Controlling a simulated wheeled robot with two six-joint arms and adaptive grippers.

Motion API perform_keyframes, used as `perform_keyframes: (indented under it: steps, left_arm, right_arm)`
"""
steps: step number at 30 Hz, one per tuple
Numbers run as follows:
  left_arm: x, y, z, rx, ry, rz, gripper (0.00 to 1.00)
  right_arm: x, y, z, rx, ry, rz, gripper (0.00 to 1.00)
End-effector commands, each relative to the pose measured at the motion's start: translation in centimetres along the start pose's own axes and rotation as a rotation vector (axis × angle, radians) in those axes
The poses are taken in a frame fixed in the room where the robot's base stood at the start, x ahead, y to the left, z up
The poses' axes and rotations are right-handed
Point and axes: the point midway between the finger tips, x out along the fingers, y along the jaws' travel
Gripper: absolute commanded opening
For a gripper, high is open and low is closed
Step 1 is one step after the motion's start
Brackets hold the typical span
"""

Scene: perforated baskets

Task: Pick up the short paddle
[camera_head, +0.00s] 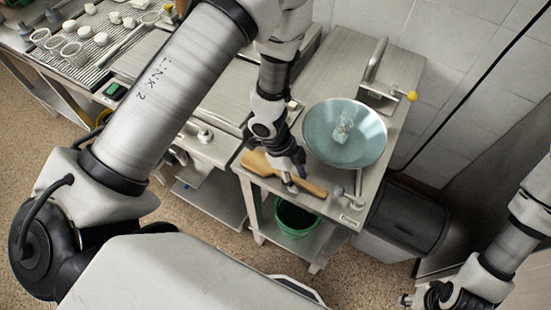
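A short wooden paddle (257,163) lies at the front edge of the metal table, its broad end to the left and its narrower end to the right. My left gripper (292,184) points down at the paddle's narrower part, with its fingertips at or just over it. The fingers cover part of the paddle, and I cannot tell whether they are closed on it. My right gripper (418,299) is low at the right, away from the table, and is partly cut off by the frame's bottom edge.
A wide blue-green pan (322,136) with a pale clear lump in it stands just behind the paddle. A tap-like fitting (353,190) is at the table's front right. A green bucket (297,217) is below. A dark bin (405,218) stands at the right.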

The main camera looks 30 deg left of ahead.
Motion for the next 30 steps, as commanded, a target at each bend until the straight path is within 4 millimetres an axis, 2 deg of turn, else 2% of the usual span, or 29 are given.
perform_keyframes:
  steps: [1,3,16,28,29,30]
  left_arm:
    - [0.0,0.0,0.0,0.000,0.000,0.000,0.20]
    - [0.0,0.0,0.0,0.000,0.000,0.000,0.00]
    - [-0.3,0.0,-0.1,-0.001,-0.001,0.001,0.00]
    - [-4.1,0.0,-1.6,0.000,0.000,0.000,0.00]
    - [-3.1,0.7,-0.9,-0.002,0.000,0.002,0.00]
    - [-3.0,1.3,-0.6,-0.004,0.000,0.001,0.00]
  right_arm:
    - [0.0,0.0,0.0,0.000,0.000,0.000,0.40]
    - [0.0,0.0,0.0,0.000,0.000,0.000,0.40]
    - [-0.4,0.0,0.0,0.000,0.000,0.000,0.40]
    - [-4.8,0.0,0.0,0.000,0.001,0.000,0.40]
    - [-3.1,0.0,-0.1,0.000,0.002,0.000,0.40]
    - [-2.3,0.0,-0.1,0.000,0.002,0.000,0.40]
